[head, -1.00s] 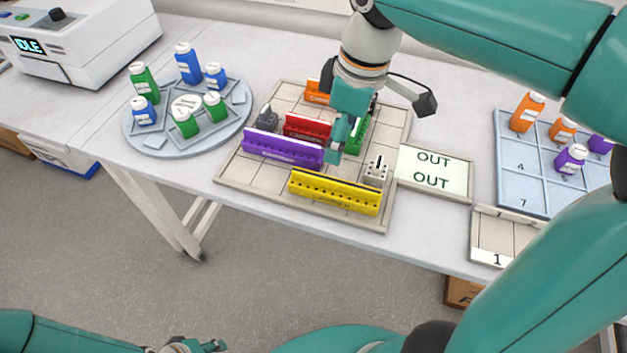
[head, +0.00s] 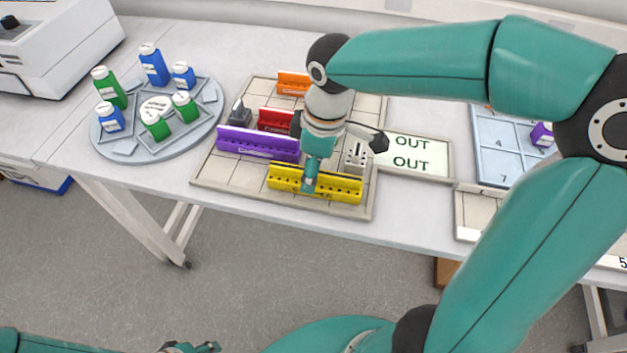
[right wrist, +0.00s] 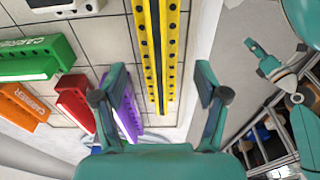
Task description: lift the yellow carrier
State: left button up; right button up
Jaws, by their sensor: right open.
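The yellow carrier (head: 341,188) is a long bar with a row of dark holes, lying near the front edge of the tiled tray (head: 225,180). My right gripper (head: 310,184) points down over its middle and hides part of it. In the right wrist view the gripper (right wrist: 160,88) is open, with the yellow carrier (right wrist: 162,45) running lengthwise between its spread fingers; I cannot tell whether they touch it. My left gripper (head: 190,347) is partly cut off at the bottom of the head view, away from the table.
Purple (head: 258,144), red (head: 275,120) and orange (head: 293,84) carriers stand behind the yellow one; a green carrier (right wrist: 30,58) shows in the wrist view. A grey-white block (head: 355,157) sits close behind it. The OUT plate (head: 437,155) lies right, a bottle carousel (head: 205,120) left.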

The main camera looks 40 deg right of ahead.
notch_tip(320, 180, down, 4)
jog(key=shift+w+f, duration=0.1)
jog(key=c, duration=1.4)
jog(key=shift+r, duration=0.2)
